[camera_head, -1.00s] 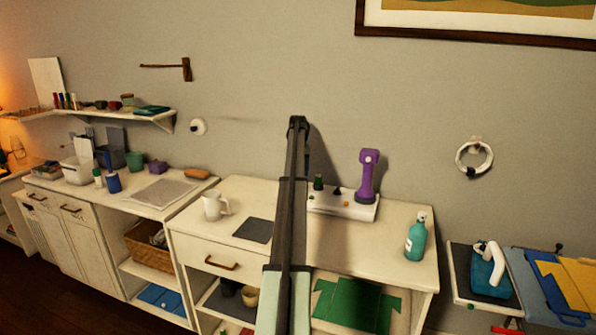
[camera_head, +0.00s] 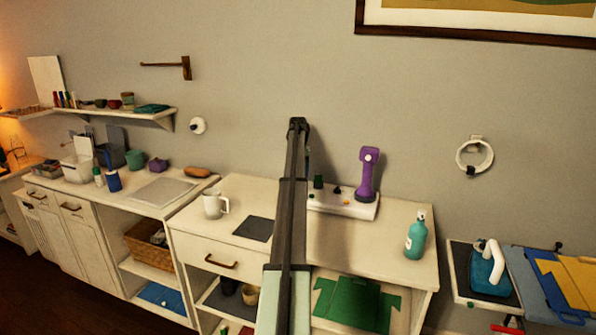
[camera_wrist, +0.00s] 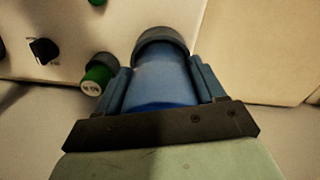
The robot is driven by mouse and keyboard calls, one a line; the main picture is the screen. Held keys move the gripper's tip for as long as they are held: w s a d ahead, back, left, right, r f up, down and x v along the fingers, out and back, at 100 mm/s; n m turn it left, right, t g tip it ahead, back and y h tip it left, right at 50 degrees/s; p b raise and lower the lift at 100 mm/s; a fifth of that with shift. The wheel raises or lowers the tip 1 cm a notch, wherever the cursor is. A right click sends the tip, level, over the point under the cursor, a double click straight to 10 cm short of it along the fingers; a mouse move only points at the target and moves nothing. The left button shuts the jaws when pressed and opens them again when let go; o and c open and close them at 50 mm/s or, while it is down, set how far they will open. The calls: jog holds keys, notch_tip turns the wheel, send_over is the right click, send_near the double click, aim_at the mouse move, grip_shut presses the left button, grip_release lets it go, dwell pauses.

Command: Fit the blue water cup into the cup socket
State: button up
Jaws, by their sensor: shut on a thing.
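In the wrist view, my gripper (camera_wrist: 162,78) is shut on a blue cup (camera_wrist: 165,88), with one blue finger on each side. A dark round rim or ring (camera_wrist: 161,38) surrounds the cup's far end; I cannot tell whether it is the socket or part of the cup, or how deep the cup sits. The white panel (camera_wrist: 70,15) lies at that end. In the head view, my arm hides the gripper and held cup, in front of the white console (camera_head: 345,203) on the desk.
A green knob (camera_wrist: 96,77) and a black dial (camera_wrist: 43,50) stand close left of the cup. A purple handheld device (camera_head: 368,175) stands on the console. A white mug (camera_head: 214,205) is left of my arm; a teal bottle (camera_head: 416,237) is at the right.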

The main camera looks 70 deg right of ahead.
jog(key=shift+f, duration=0.75)
jog(key=o, duration=1.3)
jog(key=shift+s+f, duration=0.1)
notch_tip(320, 180, up, 14)
jog(key=shift+f, duration=0.1)
